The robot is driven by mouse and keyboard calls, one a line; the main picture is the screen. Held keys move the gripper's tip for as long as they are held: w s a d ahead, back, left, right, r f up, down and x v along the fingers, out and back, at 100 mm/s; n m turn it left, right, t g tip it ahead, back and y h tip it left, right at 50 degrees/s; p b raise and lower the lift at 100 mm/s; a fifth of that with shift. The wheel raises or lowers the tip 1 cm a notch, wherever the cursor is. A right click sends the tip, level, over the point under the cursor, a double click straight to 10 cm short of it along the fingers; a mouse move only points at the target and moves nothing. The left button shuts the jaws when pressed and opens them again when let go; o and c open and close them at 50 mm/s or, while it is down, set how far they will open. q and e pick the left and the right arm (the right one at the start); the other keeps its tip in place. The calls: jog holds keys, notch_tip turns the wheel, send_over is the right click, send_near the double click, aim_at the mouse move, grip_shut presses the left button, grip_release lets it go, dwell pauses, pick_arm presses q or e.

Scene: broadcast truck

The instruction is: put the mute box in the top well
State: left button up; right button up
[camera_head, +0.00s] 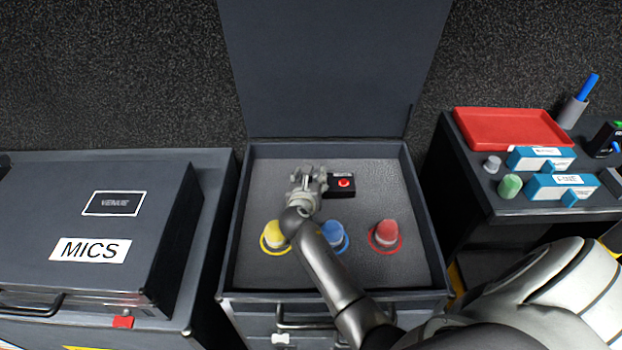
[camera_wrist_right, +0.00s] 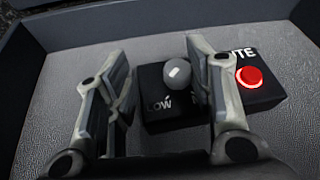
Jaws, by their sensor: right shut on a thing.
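The mute box (camera_head: 342,186), black with a red button and a white label, lies inside the open well (camera_head: 400,180) of the middle case, toward its back. My right gripper (camera_head: 307,177) is just left of it. In the right wrist view, my right gripper (camera_wrist_right: 160,95) has its fingers on either side of a black block with a grey knob (camera_wrist_right: 176,74) and the letters "LOW". The mute box (camera_wrist_right: 256,92) with its red button shows outside the right finger. That finger hides whether the two black pieces touch. My left gripper is out of view.
Yellow (camera_head: 275,236), blue (camera_head: 334,236) and red (camera_head: 385,234) knobs stand in a row at the well's front. The raised lid (camera_head: 330,70) is behind. A MICS case (camera_head: 90,220) is left. A red tray (camera_head: 510,128) and blue boxes are right.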

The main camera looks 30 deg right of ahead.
jog(key=o, duration=1.5)
jog(key=shift+c, duration=0.2)
jog(key=p+v, duration=0.1)
jog(key=v, duration=1.1)
